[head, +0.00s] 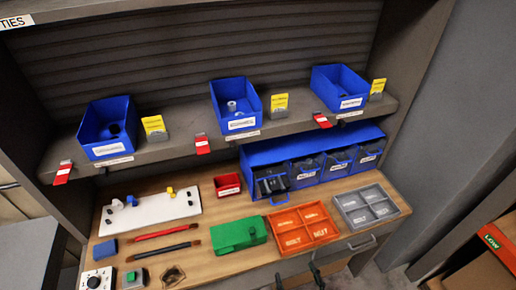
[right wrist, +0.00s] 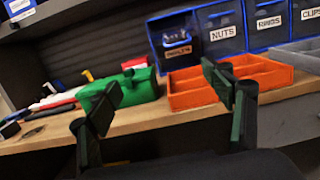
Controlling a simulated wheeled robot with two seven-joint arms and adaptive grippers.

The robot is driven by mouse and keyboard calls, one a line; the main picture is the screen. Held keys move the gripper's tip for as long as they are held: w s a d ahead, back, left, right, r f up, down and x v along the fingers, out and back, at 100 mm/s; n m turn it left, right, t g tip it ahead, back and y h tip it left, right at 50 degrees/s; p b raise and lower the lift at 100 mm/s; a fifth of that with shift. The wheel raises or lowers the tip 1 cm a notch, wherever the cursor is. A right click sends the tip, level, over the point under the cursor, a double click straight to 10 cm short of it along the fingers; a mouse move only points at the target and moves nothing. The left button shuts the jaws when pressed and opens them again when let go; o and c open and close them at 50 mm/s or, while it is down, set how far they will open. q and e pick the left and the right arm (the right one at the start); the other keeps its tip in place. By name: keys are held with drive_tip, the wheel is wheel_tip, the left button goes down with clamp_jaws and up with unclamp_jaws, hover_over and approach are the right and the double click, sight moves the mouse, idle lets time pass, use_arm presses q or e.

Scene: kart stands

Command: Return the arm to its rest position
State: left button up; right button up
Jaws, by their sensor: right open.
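My right gripper (head: 316,270) shows at the bottom edge of the head view, low in front of the workbench (head: 225,272). In the right wrist view the same gripper (right wrist: 163,85) has its two dark fingers spread wide, with nothing between them. Beyond the fingers are the green block-like fixture (right wrist: 135,88) and the orange divided tray (right wrist: 197,95), both on the bench and apart from the gripper. My left gripper is in neither view.
A grey divided tray (head: 346,196) and a row of blue drawers (head: 258,158) stand at the right; one drawer (head: 270,183) is pulled out. A shelf (head: 176,150) with blue bins overhangs the bench. A drawer handle (head: 362,243) juts from the bench front.

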drive_tip(key=w+d+f+m+g+h, duration=0.25)
drive_tip(key=d+f+m, duration=0.2)
drive_tip(key=f, duration=0.45)
drive_tip(key=w+d+f+m+g+h, duration=0.1)
drive_tip(key=w+d+f+m+h, duration=0.2)
drive_tip(key=d+f, duration=0.45)
drive_tip(key=s+d+f+m+g+h, duration=0.1)
drive_tip(key=d+f+m+g, duration=0.15)
drive_tip(key=f, duration=0.45)
drive_tip(key=s+d+f+m+g, duration=0.1)
drive_tip(key=s+d+f+m, duration=0.1)
drive_tip(key=d+f+m, duration=0.35)
drive_tip(key=s+d+f+m+g+h, duration=0.1)
drive_tip(key=d+f+m+g, duration=0.1)
drive_tip(key=f, duration=0.7)
drive_tip(key=s+d+f+m+g, duration=0.25)
drive_tip(key=s+f+m, duration=0.25)
drive_tip(key=s+f, duration=0.35)
drive_tip(key=s+d+f+m+g, duration=0.2)
drive_tip(key=s+f+m+g, duration=0.1)
drive_tip(key=s+f+m, duration=0.5)
drive_tip(key=s+a+f+m+g+y, duration=0.1)
drive_tip(key=s+f+m, duration=0.3)
drive_tip(key=s, duration=0.5)
drive_tip(key=s+a+f+m+g, duration=0.2)
drive_tip(key=s+f, duration=0.3)
drive_tip(key=s, duration=0.4)
drive_tip(key=shift+a+f+m+y, duration=0.2)
drive_tip(key=shift+a+m+y, duration=0.15)
drive_tip(key=shift+a+m, duration=0.45)
